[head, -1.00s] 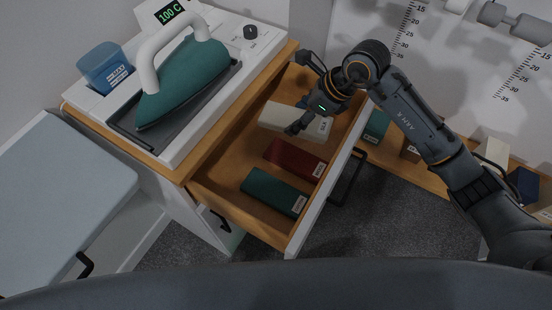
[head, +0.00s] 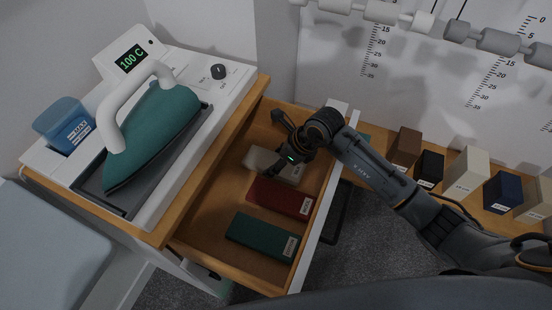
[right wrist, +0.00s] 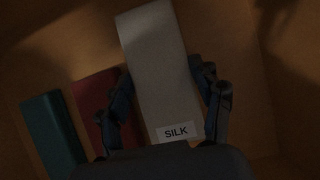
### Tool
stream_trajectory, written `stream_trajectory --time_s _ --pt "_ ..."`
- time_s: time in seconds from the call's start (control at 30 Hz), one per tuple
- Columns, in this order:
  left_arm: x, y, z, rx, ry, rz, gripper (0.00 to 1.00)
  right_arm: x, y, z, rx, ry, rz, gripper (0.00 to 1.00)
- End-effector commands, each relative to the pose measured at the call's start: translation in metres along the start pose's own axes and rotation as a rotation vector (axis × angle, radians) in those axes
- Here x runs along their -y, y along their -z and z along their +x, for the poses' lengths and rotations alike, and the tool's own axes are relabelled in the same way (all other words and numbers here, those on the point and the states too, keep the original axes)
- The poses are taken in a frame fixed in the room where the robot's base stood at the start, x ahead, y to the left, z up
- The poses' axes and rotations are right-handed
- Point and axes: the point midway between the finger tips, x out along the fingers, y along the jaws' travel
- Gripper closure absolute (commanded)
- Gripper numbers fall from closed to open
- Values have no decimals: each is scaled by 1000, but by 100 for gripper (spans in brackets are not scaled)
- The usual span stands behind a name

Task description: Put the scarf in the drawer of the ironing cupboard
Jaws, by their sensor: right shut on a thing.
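The drawer (head: 222,190) of the ironing cupboard (head: 160,232) is pulled open. A flat cream folded cloth labelled SILK (head: 258,160), which looks like the scarf, is inside the drawer towards its far end. My right gripper (head: 279,152) is down in the drawer, shut on this cloth. In the right wrist view the gripper (right wrist: 167,105) has one finger along each long side of the silk scarf (right wrist: 156,65), its label near the palm. I cannot tell whether the scarf touches the drawer floor. My left gripper is not in view.
A red folded cloth (head: 280,197) and a green one (head: 262,237) lie in the drawer. A teal iron (head: 155,135) and a blue water tank (head: 66,125) stand on the cupboard top. Several coloured blocks, including a cream one (head: 466,173), line a shelf at the right.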

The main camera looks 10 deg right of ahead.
Motion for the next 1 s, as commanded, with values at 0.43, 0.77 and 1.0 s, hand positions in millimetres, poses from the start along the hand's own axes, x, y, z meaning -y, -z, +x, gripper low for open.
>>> stream_trajectory --time_s 0.43,0.77,1.0 --pt "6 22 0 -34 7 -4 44 1 -1 0 2 1 -1 25" --pt "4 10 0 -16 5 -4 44 2 -1 -17 4 3 -2 25" --pt "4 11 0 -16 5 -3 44 2 0 -68 3 6 -4 25"
